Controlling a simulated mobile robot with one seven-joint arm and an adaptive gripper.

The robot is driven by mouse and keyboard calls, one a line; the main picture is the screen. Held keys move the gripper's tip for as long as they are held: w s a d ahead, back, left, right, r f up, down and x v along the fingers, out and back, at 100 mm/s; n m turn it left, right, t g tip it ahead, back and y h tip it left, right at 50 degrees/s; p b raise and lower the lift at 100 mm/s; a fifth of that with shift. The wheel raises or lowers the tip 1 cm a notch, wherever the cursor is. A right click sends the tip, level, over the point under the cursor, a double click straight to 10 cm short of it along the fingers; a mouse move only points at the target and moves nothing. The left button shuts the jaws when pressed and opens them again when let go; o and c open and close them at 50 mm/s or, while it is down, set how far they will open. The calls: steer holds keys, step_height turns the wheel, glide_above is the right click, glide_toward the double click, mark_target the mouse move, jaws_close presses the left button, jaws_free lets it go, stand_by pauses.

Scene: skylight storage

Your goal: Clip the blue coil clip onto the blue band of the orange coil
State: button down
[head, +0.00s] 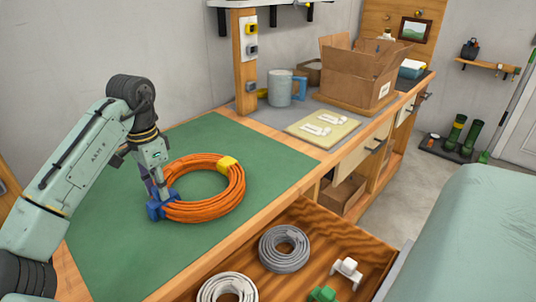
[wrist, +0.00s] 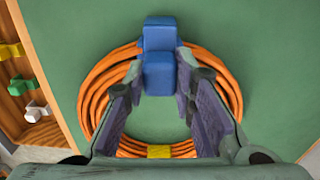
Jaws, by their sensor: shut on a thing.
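The orange coil (head: 236,190) lies flat on the green mat (head: 120,250). The blue coil clip (head: 158,208) is at the coil's near-left side. My gripper (head: 160,194) points down there, shut on the clip. In the wrist view, the blue clip (wrist: 159,73) sits between the fingertips of my gripper (wrist: 160,80), over the strands of the orange coil (wrist: 95,85). Orange strands come out on both sides of it. The blue band cannot be told apart from the clip, which covers that stretch. I cannot tell whether the clip is seated.
The coil's yellow band (head: 228,164) is on its far side. An open drawer (head: 340,225) in front holds a grey coil (head: 284,249), a white coil (head: 227,287), a white clip (head: 347,269) and a green clip (head: 322,294).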

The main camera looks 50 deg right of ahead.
steer(key=c, duration=1.3)
jaws_free()
steer(key=shift+r+p, duration=0.35)
steer(key=shift+r, duration=3.6)
step_height(320, 180, up, 12)
steer(key=shift+r, duration=0.1)
